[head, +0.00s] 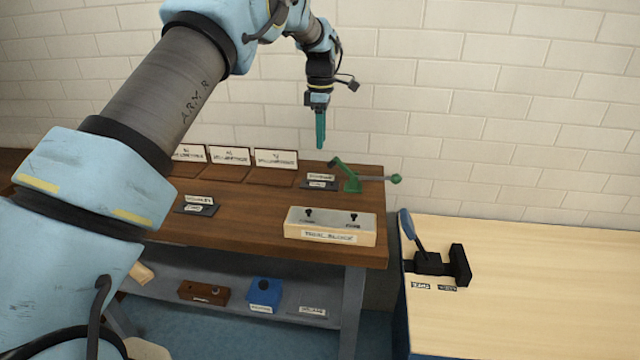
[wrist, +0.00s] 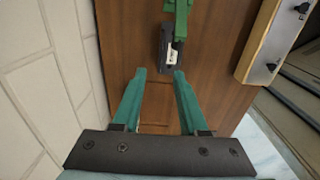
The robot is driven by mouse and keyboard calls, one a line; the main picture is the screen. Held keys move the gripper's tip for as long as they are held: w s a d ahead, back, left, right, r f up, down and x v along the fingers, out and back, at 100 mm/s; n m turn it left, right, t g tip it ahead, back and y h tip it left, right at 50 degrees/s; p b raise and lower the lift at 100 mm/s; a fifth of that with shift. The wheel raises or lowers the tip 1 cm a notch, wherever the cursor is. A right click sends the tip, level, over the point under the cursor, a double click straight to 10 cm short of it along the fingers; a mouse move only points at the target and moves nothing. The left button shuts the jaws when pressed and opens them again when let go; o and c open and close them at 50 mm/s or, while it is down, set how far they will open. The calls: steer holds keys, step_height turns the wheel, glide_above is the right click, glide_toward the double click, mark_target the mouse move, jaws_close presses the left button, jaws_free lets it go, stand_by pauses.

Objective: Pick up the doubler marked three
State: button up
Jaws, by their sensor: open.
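My gripper (head: 320,142) hangs above the back right of the dark wooden bench in the head view, teal fingers pointing down. In the wrist view, my gripper (wrist: 160,74) is open with nothing between its fingers. A small dark plate with white labels (head: 318,183) lies on the bench beside the green toggle clamp. A dark labelled piece (wrist: 171,55) shows just beyond the fingertips in the wrist view, apart from them. Another dark labelled plate (head: 197,208) lies farther left on the bench. The labels are too small to read surely, so I cannot tell which piece is marked three.
The green clamp (head: 352,177) stands at the bench's back right; its green part (wrist: 178,18) tops the wrist view. A pale block with two dark knobs (head: 330,224) sits at the front edge. Signs (head: 275,159) stand behind. A black clamp (head: 432,263) is on the right table.

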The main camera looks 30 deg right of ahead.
steer(key=p, duration=0.1)
glide_above(320, 181)
steer(key=f, duration=0.5)
steer(key=shift+w+d, duration=0.2)
steer(key=shift+d, duration=0.15)
steer(key=shift+a+f+p, duration=0.1)
steer(key=shift+f+p, duration=1.05)
steer(key=shift+f, duration=1.6)
steer(key=shift+c, duration=0.4)
jaws_close()
